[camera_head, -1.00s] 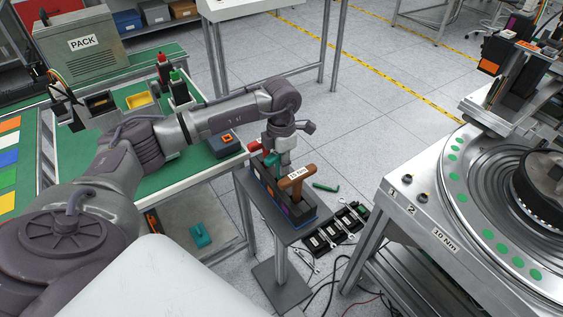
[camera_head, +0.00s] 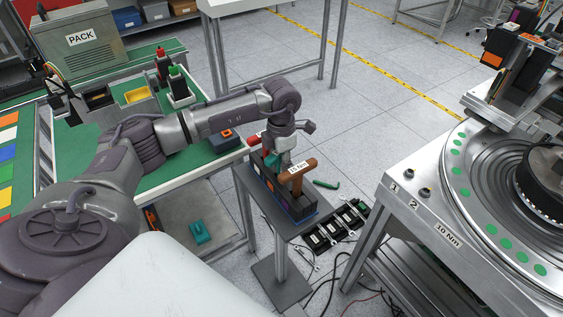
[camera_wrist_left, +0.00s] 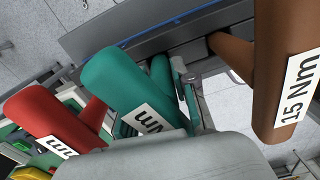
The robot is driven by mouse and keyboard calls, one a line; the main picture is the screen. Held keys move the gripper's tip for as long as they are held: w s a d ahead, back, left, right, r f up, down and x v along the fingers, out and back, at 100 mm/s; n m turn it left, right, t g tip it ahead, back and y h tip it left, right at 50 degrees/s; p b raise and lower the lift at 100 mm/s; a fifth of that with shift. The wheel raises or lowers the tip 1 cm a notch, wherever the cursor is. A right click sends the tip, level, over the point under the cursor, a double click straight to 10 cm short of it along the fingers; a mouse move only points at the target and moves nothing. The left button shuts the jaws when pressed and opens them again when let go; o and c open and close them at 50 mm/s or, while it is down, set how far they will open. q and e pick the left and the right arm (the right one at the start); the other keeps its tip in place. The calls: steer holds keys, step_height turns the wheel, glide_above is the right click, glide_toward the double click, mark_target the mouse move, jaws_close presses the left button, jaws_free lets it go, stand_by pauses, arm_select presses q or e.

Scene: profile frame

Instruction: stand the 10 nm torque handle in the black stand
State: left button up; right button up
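The black stand (camera_head: 290,203) is on a small grey side table, and its rim shows in the wrist view (camera_wrist_left: 150,45). A brown handle (camera_head: 308,166) labelled 15 Nm stands upright at its near end. A teal handle (camera_head: 272,159) is beside it under my left gripper (camera_head: 282,156); it fills the middle of the wrist view (camera_wrist_left: 118,80), and its label shows only "Nm", with the number unreadable. A red handle (camera_head: 253,140) is beyond it. My right gripper is out of view.
The round machine table (camera_head: 430,200) stands to the right, with a 10 Nm label. The green-topped bench (camera_head: 120,160) is on the left.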

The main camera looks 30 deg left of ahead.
arm_select(q)
steer(key=shift+o, duration=1.3)
step_height(320, 180, up, 12)
steer(key=shift+a+r, duration=0.1)
